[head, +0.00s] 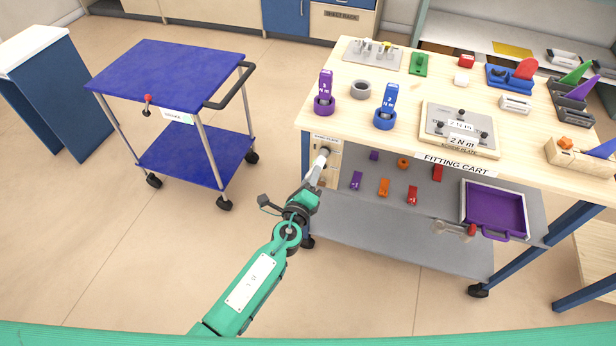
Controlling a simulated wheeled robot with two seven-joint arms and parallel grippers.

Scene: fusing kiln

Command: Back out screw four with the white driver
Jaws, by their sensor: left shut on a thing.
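My left gripper (317,173), on the green arm, is in front of the fitting cart's left end. It is shut on a pale, white-grey cylinder, seemingly the white driver (321,160). The driver's upper end is by a dark round part on a small pale panel (331,177) under the tabletop; I cannot tell whether they touch. No screw there can be read as number four. A screw plate (434,134) with several dark-headed screws and 2 N m labels lies on the tabletop. My right gripper is not in view.
Small coloured blocks and a purple tray (494,209) are lower on the cart. A blue trolley (170,75) stands left, with free floor between.

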